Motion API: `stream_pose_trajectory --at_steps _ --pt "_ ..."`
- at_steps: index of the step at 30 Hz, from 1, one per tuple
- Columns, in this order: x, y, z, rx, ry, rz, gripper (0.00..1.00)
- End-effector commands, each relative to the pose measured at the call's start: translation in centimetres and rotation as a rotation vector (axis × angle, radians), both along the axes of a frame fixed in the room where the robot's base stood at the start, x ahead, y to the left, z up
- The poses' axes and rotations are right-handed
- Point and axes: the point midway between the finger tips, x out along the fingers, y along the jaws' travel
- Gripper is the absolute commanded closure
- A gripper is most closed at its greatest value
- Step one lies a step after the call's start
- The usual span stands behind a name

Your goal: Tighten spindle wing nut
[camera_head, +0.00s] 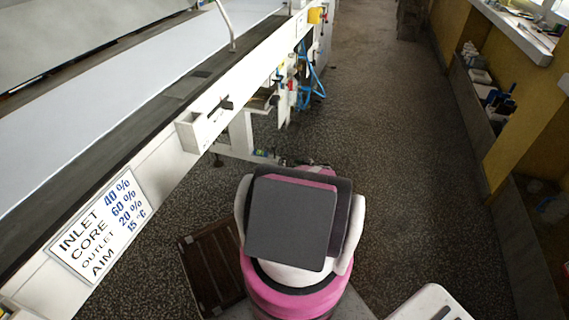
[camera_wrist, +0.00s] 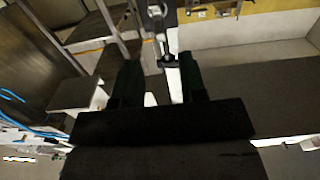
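In the wrist view my gripper (camera_wrist: 159,64) shows two dark fingers standing apart, with a gap between them. A grey metal upright part (camera_wrist: 165,45) with a small rounded fitting at its lower end shows in line with that gap, beyond the fingertips. It may be the spindle, but I cannot tell. No wing nut can be made out clearly. Nothing is visibly held. In the head view my gripper is not clearly seen.
A long conveyor machine (camera_head: 120,130) runs along the left, with a white box (camera_head: 203,130) with a black handle on its side rail. Blue hoses (camera_head: 311,85) hang farther along. A brown slatted board (camera_head: 212,268) lies beside my base. The speckled floor (camera_head: 400,130) right of the machine is clear.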

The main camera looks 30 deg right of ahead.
Motion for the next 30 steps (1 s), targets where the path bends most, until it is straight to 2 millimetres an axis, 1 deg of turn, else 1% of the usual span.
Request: stream_pose_trajectory --at_steps 1,6,12,16,25,26,27,28,29,30 --pt "0.8 0.7 0.0 0.000 0.000 0.002 0.62" --pt "3.0 2.6 0.0 0.001 0.001 0.002 0.62" --pt "4.8 4.1 0.0 0.000 0.001 0.001 0.62" --pt "5.3 4.5 0.0 0.000 0.001 0.001 0.62" --pt "5.4 4.6 0.0 0.000 0.001 0.000 0.62" --pt "5.4 4.6 0.0 0.000 0.001 0.000 0.71" --pt "5.4 4.6 0.0 0.000 0.001 0.000 0.84" --pt "5.4 4.6 0.0 0.000 0.001 0.000 0.94" --pt "5.4 4.6 0.0 0.000 0.001 0.000 1.00" --pt "5.4 4.6 0.0 0.000 0.001 0.000 1.00"
